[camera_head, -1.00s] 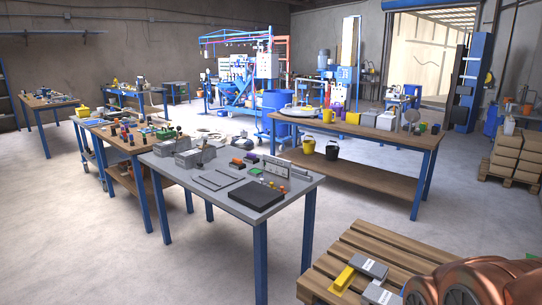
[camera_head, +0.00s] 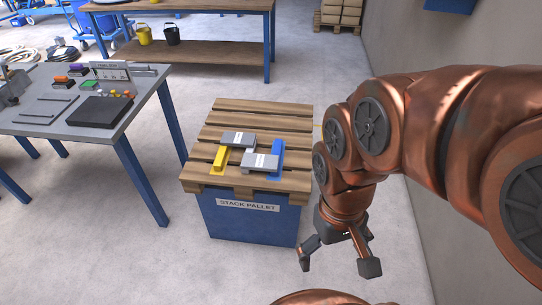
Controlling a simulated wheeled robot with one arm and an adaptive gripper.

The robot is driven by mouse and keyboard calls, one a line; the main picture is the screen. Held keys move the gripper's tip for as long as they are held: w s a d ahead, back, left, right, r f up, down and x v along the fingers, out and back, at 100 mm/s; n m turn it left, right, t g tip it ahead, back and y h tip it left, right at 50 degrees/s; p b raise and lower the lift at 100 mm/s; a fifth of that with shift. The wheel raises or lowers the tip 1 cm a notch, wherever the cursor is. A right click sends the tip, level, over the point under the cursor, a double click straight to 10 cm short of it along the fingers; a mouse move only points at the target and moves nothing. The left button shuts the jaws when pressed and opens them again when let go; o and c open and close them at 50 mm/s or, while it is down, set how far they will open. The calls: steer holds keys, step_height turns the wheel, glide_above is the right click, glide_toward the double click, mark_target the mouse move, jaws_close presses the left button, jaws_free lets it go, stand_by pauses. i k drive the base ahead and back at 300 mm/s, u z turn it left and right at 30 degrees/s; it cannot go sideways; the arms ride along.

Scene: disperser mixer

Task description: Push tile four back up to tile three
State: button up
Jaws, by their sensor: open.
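Two grey tiles with white labels lie on the wooden pallet top (camera_head: 222,117), and their label text is too small to read. One grey tile (camera_head: 238,138) lies farther back and left. The other grey tile (camera_head: 260,163) lies nearer and to the right, slightly offset. A yellow piece (camera_head: 218,163) is at the left of them and a blue piece (camera_head: 277,158) at the right. A small pale piece shows between the tiles. My gripper (camera_head: 338,264) is open and empty, in front and right of the pallet, apart from the tiles, fingers pointing down.
The pallet top sits on a blue base labelled "STACK PALLET" (camera_head: 248,206). A grey worktable (camera_head: 60,125) with a black plate stands to the left. A wooden bench (camera_head: 200,52) is behind. A wall (camera_head: 400,40) bounds the right side. Floor is clear in front.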

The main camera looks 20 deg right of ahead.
mark_target(255, 161)
steer(key=u, duration=0.3)
steer(key=k, duration=0.4)
steer(key=u, duration=1.4)
steer(key=i, duration=0.8)
steer(key=z, duration=1)
steer(key=i, duration=0.65)
steer(key=z, duration=0.7)
